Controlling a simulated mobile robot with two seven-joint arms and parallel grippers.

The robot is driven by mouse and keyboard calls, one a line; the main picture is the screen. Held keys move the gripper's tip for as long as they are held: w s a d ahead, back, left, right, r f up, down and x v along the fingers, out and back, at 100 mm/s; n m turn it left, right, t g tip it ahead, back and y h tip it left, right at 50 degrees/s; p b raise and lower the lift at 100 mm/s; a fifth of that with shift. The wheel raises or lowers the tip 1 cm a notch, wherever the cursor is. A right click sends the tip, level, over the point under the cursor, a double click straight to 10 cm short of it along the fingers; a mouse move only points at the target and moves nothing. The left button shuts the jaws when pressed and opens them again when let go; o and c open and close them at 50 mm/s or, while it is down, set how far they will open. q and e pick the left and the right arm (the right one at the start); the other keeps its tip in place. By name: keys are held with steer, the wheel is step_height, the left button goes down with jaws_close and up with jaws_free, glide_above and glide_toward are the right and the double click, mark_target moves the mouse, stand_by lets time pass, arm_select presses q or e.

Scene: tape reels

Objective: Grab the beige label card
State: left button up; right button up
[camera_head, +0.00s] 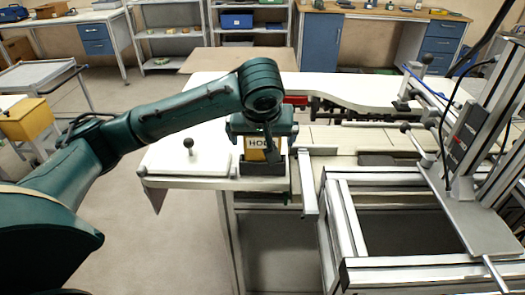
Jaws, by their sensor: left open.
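The beige label card (257,155) stands upright in a dark holder (262,169) on the white table top near the middle of the camera_head view. The letters "HOL" show on a pale band near its upper part. My left gripper (264,138) is directly above and at the card, pointing down, and its dark body hides the card's upper edge. It is open; I cannot tell whether a finger touches the card. My right gripper is not in view.
An aluminium frame (345,225) and a tall machine column (475,130) fill the right.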

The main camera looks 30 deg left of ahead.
arm_select(q)
steer(key=shift+x, duration=1.25)
steer(key=shift+c, duration=0.6)
steer(key=c, duration=0.9)
